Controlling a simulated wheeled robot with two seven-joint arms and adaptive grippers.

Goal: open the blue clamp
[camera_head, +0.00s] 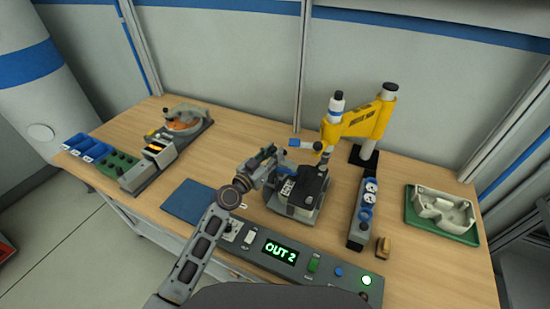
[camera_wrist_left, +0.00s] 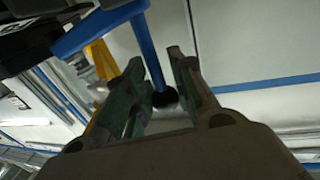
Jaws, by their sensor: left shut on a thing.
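The blue clamp shows in the left wrist view as a blue bar (camera_wrist_left: 98,29) with a blue lever that ends in a black ball knob (camera_wrist_left: 165,99). In the head view a blue part (camera_head: 300,143) shows just right of my left gripper (camera_head: 270,155), above the grey fixture. My left gripper (camera_wrist_left: 155,88) is shut on the clamp's lever, which runs between its green-grey fingers with the knob near them. My gripper hides part of the clamp in the head view. My right gripper is not in view.
A black block (camera_head: 312,183) sits in the grey fixture (camera_head: 290,211). A yellow arm press (camera_head: 360,118) stands behind it. A blue mat (camera_head: 188,201) is left, a gauge unit (camera_head: 363,215) and green tray (camera_head: 441,228) right.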

